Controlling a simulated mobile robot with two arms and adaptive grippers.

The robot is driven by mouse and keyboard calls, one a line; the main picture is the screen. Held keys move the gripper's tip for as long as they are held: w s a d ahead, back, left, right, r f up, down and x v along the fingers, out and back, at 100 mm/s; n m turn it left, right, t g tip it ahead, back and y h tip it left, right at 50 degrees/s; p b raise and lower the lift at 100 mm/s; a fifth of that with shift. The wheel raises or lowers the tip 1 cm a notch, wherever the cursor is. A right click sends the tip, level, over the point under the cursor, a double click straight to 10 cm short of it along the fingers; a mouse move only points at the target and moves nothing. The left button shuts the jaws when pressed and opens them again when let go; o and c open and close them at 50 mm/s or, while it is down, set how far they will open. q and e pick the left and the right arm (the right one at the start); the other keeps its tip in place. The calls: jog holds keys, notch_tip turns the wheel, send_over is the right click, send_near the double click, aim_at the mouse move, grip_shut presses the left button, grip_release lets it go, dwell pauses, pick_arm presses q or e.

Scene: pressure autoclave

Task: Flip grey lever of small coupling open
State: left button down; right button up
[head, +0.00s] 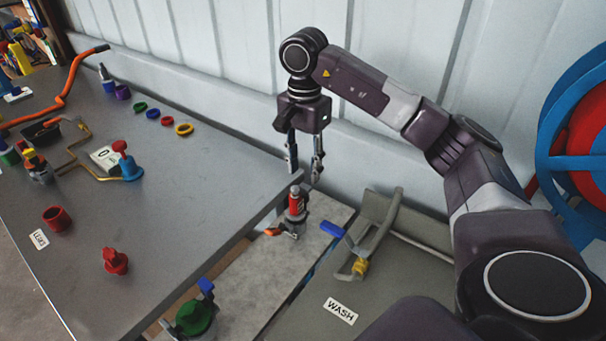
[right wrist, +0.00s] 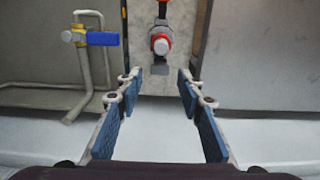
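The small coupling (head: 296,206) has a red body with grey parts and stands upright in the gap between the two tables. An orange handle (head: 273,232) sticks out at its base. In the right wrist view the coupling (right wrist: 160,42) shows from above as a red ring around a grey centre. A grey tab (right wrist: 158,69), which looks like the lever, points towards my gripper. My right gripper (head: 305,176) is open and empty above the coupling. In the right wrist view its fingers (right wrist: 160,84) are spread to either side of the tab, not touching it. My left gripper is out of view.
A grey surface marked WASH (head: 341,311) at the right carries a bent pipe with a blue-handled yellow valve (head: 361,267). A green coupling (head: 195,318) stands in front. The left table (head: 170,210) holds coloured rings and fittings. A wall (head: 230,60) is close behind.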

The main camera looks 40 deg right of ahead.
aim_at(304, 188)
jog(key=shift+w+d+f, duration=0.1)
jog(key=shift+w+f, duration=0.05)
jog(key=shift+f, duration=0.25)
jog(key=f, duration=0.2)
jog(key=f+p, duration=0.1)
jog(key=f, duration=0.2)
jog(key=shift+s+f, duration=0.3)
jog(key=shift+f, duration=0.05)
jog(key=shift+w+f, duration=0.15)
jog(key=shift+f, duration=0.45)
grip_shut()
